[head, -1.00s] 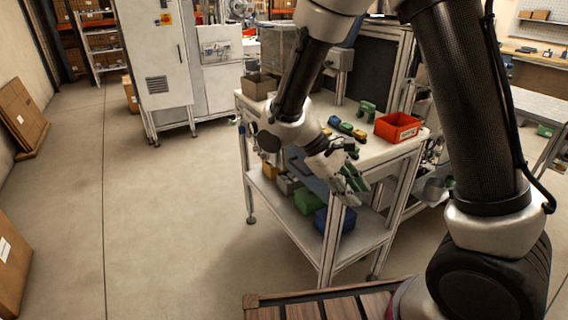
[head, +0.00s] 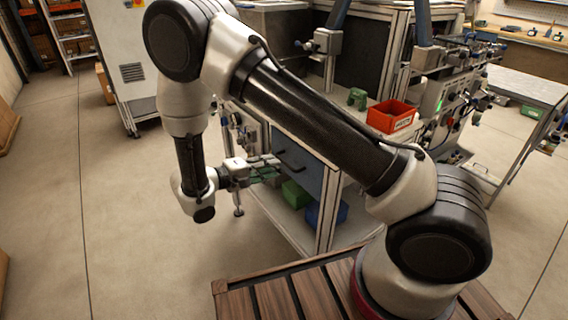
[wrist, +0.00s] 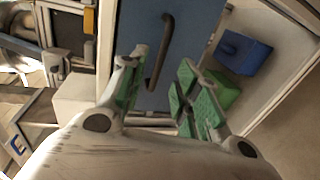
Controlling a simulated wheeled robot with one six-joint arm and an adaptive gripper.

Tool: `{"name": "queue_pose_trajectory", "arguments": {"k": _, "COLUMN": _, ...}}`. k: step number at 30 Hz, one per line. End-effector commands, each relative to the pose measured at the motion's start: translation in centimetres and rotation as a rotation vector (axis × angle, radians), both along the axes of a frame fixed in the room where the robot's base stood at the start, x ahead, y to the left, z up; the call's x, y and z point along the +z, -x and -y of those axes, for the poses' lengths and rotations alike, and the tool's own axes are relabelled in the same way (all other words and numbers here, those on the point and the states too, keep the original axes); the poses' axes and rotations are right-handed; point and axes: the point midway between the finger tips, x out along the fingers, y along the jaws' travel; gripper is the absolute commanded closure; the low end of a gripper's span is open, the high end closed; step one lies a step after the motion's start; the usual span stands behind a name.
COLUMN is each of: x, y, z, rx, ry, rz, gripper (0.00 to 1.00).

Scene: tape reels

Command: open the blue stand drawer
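The blue stand drawer (head: 301,168) is under the workbench top, its front facing my gripper; it looks closed. Its dark curved handle (wrist: 162,52) stands out from the blue front in the wrist view. My gripper (head: 268,168), with green finger pads, is level with the drawer, just left of it in the head view. In the wrist view my gripper (wrist: 160,95) is open and empty. The handle is ahead of the gap between the fingers, nearer the left finger; I see no contact. My arm hides part of the bench in the head view.
A green bin (head: 295,193) and a blue bin (head: 337,212) are on the lower shelf (head: 283,222). A red box (head: 391,116) and a green object (head: 357,98) are on the bench top. Open floor (head: 130,240) is at the left.

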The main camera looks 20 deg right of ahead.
Motion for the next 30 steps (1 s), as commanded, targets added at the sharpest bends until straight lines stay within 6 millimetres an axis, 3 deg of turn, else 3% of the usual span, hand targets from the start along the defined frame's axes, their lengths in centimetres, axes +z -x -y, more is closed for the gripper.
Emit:
{"name": "queue_pose_trajectory", "arguments": {"k": 6, "x": -0.8, "y": -1.0, "z": 3.6, "rx": -0.005, "ry": 0.002, "rz": -0.005, "gripper": 0.68}}
{"name": "queue_pose_trajectory", "arguments": {"k": 12, "x": -1.3, "y": -1.8, "z": 5.8, "rx": -0.003, "ry": 0.000, "rz": -0.005, "gripper": 0.68}}
{"name": "queue_pose_trajectory", "arguments": {"k": 22, "x": -1.4, "y": -1.9, "z": 6.3, "rx": -0.002, "ry": -0.001, "rz": -0.005, "gripper": 0.68}}
{"name": "queue_pose_trajectory", "arguments": {"k": 27, "x": -1.4, "y": -1.9, "z": 6.3, "rx": -0.002, "ry": -0.001, "rz": -0.005, "gripper": 0.97}}
{"name": "queue_pose_trajectory", "arguments": {"k": 30, "x": -1.4, "y": -1.9, "z": 6.3, "rx": -0.002, "ry": -0.001, "rz": -0.005, "gripper": 1.00}}
